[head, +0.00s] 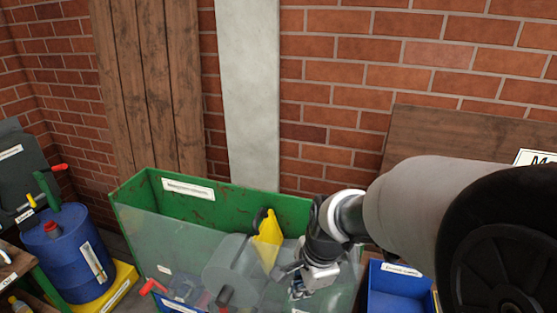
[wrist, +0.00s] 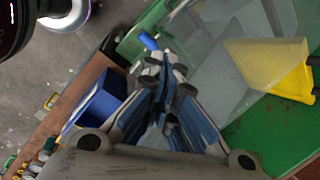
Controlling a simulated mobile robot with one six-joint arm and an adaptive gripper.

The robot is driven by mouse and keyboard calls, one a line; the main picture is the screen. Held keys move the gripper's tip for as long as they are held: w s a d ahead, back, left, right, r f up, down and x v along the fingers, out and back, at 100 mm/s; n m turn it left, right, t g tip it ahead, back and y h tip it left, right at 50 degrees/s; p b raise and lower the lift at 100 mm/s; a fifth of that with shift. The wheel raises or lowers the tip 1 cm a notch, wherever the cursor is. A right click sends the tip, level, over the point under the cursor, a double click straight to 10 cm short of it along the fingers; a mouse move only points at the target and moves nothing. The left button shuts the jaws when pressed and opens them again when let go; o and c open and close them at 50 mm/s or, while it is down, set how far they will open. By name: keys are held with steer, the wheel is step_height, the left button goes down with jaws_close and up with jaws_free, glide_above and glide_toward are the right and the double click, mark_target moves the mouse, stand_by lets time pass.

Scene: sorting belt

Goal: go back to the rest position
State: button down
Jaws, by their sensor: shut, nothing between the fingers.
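My gripper (head: 301,290) is at the right part of the green bin (head: 140,192) in the head view, pointing down. In the wrist view, the fingers of my gripper (wrist: 160,66) meet at their tips, with nothing between them. The arm comes in from the right edge of the head view. A yellow item (head: 267,240) with a dark part is in the green bin, left of my gripper. The yellow item also shows at the right of the wrist view (wrist: 285,68). Whether the gripper touches anything in the bin I cannot tell.
The green bin has a clear front panel, with grey see-through shapes in or before it. A blue bin (head: 398,284) stands right of my gripper. A blue barrel (head: 70,262) stands on a yellow base (head: 122,284) at the left. A brick wall (head: 350,85) closes the back.

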steer(key=s+d+f+n+t+h+b, duration=0.1)
steer(key=s+d+n+b, duration=0.3)
steer(key=s, duration=0.5)
steer(key=s+d+f+n+t+b, duration=0.1)
steer(key=s+d+f+n+b, duration=0.1)
steer(key=s+d+n+b, duration=0.3)
steer(key=s+n+b, duration=0.3)
steer(key=n+b, duration=0.1)
steer(key=n, duration=0.1)
steer(key=shift+s+n+t+h, duration=0.4)
steer(key=c, duration=2.3)
jaws_free()
